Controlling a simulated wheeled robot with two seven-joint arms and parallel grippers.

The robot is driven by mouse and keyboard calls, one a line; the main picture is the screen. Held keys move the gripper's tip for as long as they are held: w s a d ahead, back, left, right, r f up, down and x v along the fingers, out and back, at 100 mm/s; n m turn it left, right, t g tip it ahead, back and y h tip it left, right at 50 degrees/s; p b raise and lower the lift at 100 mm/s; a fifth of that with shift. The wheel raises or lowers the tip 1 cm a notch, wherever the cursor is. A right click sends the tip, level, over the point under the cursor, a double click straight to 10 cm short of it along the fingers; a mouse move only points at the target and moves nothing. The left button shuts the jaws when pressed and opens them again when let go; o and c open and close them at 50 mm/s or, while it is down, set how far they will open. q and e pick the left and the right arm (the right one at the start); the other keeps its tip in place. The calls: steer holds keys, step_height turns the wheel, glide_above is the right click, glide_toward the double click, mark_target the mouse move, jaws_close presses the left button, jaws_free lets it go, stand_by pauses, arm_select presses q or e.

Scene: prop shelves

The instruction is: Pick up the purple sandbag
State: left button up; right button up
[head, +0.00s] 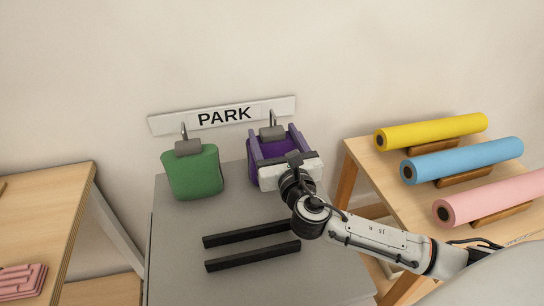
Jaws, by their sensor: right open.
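The purple sandbag (273,148) hangs upright below a grey clip and hook on the right side of the PARK board. My right gripper (272,131) is in front of it, with its jaws open. One purple-tinted finger shows on each side of the bag. The white gripper body hides the bag's lower front. I cannot tell whether the fingers touch the bag. My left gripper is not in view.
A green sandbag (194,173) hangs left of the purple one below the PARK board (223,116). Two black bars (252,247) lie on the grey table (180,285). Yellow, blue and pink rolls (462,160) rest on the right wooden table. Another wooden table (45,215) stands left.

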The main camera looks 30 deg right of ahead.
mark_target(272, 126)
steer(key=x, duration=0.5)
steer(key=shift+w+r, duration=0.15)
steer(key=shift+r, duration=0.05)
steer(key=shift+d, duration=0.1)
jaws_close()
steer(key=shift+w+r, duration=0.1)
steer(key=shift+r, duration=0.25)
